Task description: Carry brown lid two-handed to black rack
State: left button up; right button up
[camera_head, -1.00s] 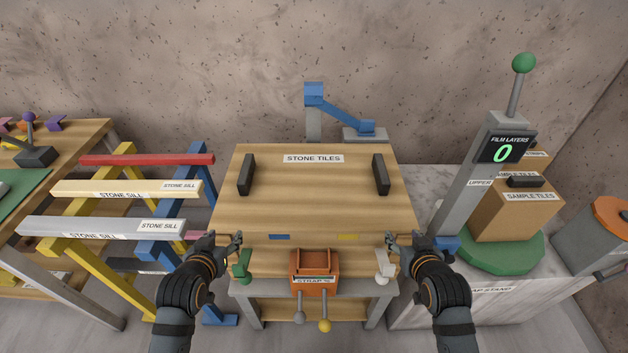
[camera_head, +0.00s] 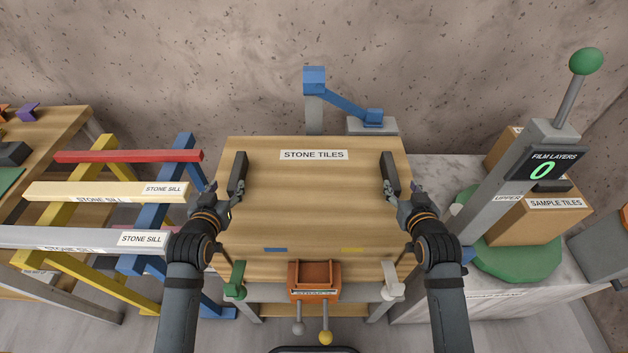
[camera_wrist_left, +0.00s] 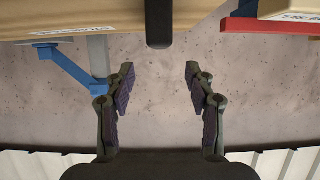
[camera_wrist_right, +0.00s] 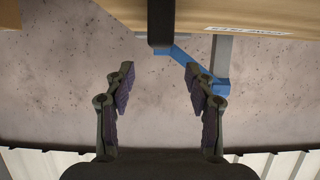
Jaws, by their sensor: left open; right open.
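The brown lid (camera_head: 312,205) is a wide wooden panel labelled STONE TILES, lying flat in the middle of the head view. It has a black left handle (camera_head: 238,172) and a black right handle (camera_head: 389,170) near its far corners. My left gripper (camera_head: 228,196) is open at the near end of the left handle; in the left wrist view this handle (camera_wrist_left: 159,22) is centred beyond the open fingertips (camera_wrist_left: 159,72). My right gripper (camera_head: 393,194) is open by the right handle, which is centred beyond its fingertips in the right wrist view (camera_wrist_right: 160,22). I cannot make out a black rack.
A trestle with stone sills (camera_head: 105,192) stands at left. A grey post with a FILM LAYERS display (camera_head: 547,165) and sample boxes stand at right. An orange strap box (camera_head: 315,280) and levers sit at the lid's near edge. A blue arm (camera_head: 345,100) is behind.

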aim_at(235, 173)
pick_arm(q)
jog(key=x, duration=1)
jog(key=shift+w+f, duration=0.2)
jog(key=shift+w, duration=0.1)
pick_arm(e)
jog(key=x, duration=1)
jog(key=shift+w+f, duration=0.2)
jog(key=shift+w, duration=0.1)
pick_arm(q)
grip_shut()
pick_arm(e)
grip_shut()
